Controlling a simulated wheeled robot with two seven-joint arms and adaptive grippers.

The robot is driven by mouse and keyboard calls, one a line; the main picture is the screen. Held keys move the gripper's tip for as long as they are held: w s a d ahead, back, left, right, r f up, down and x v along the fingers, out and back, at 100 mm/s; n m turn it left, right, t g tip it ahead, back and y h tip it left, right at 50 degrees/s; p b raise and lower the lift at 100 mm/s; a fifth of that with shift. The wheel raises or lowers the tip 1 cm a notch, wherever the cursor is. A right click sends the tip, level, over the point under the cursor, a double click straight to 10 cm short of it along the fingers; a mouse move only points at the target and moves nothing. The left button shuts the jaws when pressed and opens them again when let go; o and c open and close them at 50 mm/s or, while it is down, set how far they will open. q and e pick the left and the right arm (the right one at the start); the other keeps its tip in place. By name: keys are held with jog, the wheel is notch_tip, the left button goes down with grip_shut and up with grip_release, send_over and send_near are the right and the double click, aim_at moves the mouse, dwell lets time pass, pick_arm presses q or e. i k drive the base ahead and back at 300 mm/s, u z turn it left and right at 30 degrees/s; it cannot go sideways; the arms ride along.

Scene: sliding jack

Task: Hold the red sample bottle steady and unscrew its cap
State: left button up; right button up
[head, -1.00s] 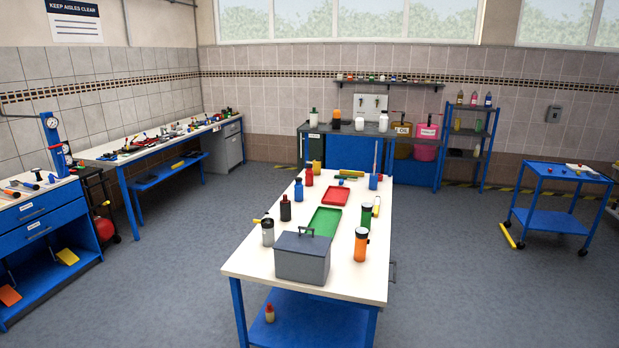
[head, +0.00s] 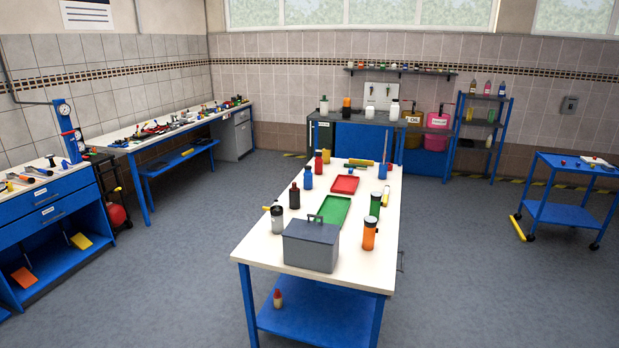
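A small red bottle (head: 318,164) stands upright at the far left part of the white-topped table (head: 354,273) in the middle of the room. Neither of my grippers is in view, and nothing touches the red bottle.
On the table are a grey box (head: 311,250), a green tray (head: 333,210), a red tray (head: 345,185), a black bottle (head: 294,198) and an orange container (head: 369,236). Benches line the left side. A blue cart (head: 566,190) stands right. Floor around the table is open.

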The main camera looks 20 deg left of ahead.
aim_at(319, 161)
jog(key=u, duration=0.35)
jog(key=k, duration=0.45)
jog(key=u, duration=0.95)
jog(key=k, duration=0.85)
jog(key=u, duration=0.75)
jog(key=i, duration=4.25)
jog(key=z, duration=0.25)
jog(key=i, duration=2.45)
jog(key=z, duration=0.3)
jog(key=i, duration=2.5)
jog(key=z, duration=1.35)
jog(key=i, duration=1.1)
jog(key=z, duration=1.25)
